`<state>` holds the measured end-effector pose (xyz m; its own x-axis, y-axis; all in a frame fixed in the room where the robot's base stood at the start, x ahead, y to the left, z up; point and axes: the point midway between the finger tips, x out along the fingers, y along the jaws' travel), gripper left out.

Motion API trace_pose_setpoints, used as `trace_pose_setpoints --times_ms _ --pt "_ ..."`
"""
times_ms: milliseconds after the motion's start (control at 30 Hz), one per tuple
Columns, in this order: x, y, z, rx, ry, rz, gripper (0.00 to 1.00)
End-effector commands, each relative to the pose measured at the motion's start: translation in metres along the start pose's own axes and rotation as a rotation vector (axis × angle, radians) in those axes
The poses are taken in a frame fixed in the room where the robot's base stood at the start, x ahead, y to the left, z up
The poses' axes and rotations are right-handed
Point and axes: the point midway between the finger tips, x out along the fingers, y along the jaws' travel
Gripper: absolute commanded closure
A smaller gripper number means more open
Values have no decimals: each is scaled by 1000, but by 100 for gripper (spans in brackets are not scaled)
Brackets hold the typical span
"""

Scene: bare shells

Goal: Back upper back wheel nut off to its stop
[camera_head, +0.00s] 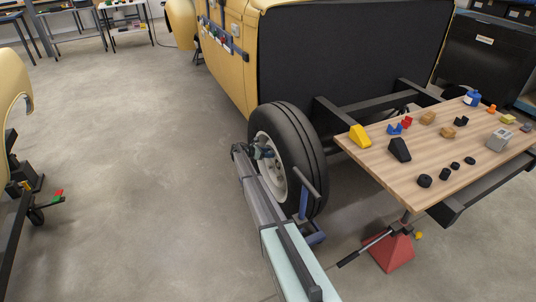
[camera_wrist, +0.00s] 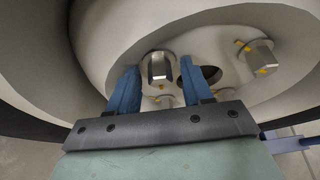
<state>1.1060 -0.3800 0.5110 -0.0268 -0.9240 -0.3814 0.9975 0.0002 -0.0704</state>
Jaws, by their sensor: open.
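The back wheel (camera_head: 290,150) has a black tyre and a pale rim on the yellow vehicle shell. In the wrist view the pale wheel face (camera_wrist: 110,35) fills most of the picture. A silver hex wheel nut (camera_wrist: 160,68) stands out between the tips of my gripper (camera_wrist: 157,72), whose two blue fingers are open, one on each side with gaps. A second nut (camera_wrist: 257,55) with yellow marks sits to the right, and another (camera_wrist: 163,101) shows lower down, partly hidden. I cannot tell which nut is the upper one. In the head view my gripper (camera_head: 262,152) is at the wheel's outer face.
A wooden board (camera_head: 370,172) with several small blocks and black round parts stands right of the wheel. A blue stand (camera_head: 314,237) is by the tyre's foot and a red stand (camera_head: 392,250) under the board. The floor (camera_head: 150,150) to the left is clear.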

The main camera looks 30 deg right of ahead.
Motion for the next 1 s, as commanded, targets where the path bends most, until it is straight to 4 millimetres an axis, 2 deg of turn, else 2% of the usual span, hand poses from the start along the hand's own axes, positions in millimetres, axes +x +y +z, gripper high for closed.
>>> trace_pose_setpoints --times_ms 200,367,700,1000 --pt "-3 0 0 0 0 1 50" --pt "-18 0 0 1 0 2 50" --pt "-83 0 0 0 0 3 50" --pt "-126 0 0 0 1 1 50"
